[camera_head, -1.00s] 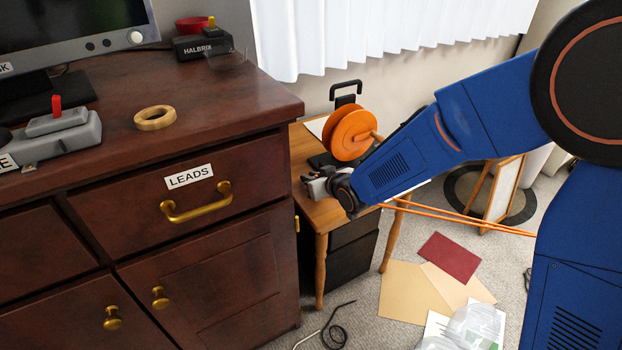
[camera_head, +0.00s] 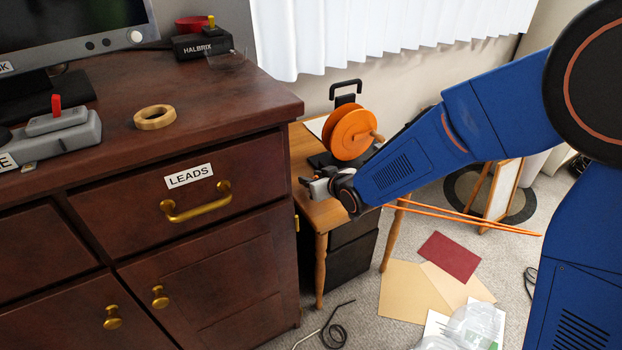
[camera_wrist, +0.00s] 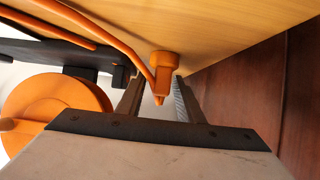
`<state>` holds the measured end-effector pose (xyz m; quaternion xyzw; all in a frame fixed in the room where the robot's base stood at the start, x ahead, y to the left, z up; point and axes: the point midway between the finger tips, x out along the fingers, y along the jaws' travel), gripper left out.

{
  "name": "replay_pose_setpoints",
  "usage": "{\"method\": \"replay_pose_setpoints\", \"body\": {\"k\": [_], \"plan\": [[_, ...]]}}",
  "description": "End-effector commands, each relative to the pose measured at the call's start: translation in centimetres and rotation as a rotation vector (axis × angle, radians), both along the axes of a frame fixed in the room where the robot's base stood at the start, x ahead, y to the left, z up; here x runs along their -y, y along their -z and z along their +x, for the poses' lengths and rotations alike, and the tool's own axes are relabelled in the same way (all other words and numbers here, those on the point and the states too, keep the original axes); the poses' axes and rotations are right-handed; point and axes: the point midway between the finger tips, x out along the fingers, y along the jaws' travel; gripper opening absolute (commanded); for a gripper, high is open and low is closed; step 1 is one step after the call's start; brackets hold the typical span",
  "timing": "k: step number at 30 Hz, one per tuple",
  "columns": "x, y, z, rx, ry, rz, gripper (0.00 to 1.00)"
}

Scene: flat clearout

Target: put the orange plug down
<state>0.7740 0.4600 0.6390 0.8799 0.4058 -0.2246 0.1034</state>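The orange plug (camera_wrist: 164,64) shows in the wrist view at the wooden side table's top (camera_wrist: 230,35); it seems to touch it. Its orange cord (camera_wrist: 118,45) bends away to the upper left. My gripper (camera_wrist: 158,82) has its two dark fingers apart on either side of the plug, with a gap on the left; whether the right finger touches it is unclear. In the head view my gripper (camera_head: 312,186) is low over the near left part of the side table (camera_head: 325,215). The plug cannot be made out there.
An orange cable reel (camera_head: 350,133) on a black stand is close behind my gripper, also in the wrist view (camera_wrist: 55,105). The dark cabinet (camera_head: 230,245) stands close on the left. Orange cord (camera_head: 460,218) stretches right below my arm. Papers (camera_head: 415,290) lie on the floor.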

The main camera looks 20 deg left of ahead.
Motion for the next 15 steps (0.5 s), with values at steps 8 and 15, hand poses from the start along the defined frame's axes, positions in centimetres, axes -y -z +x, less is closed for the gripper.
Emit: {"method": "replay_pose_setpoints", "body": {"k": [8, 15], "plan": [[2.9, -2.1, -2.4, 0.001, 0.0, 0.001, 0.34], [5.2, -3.8, -4.4, 0.002, 0.0, 0.001, 0.34]]}}
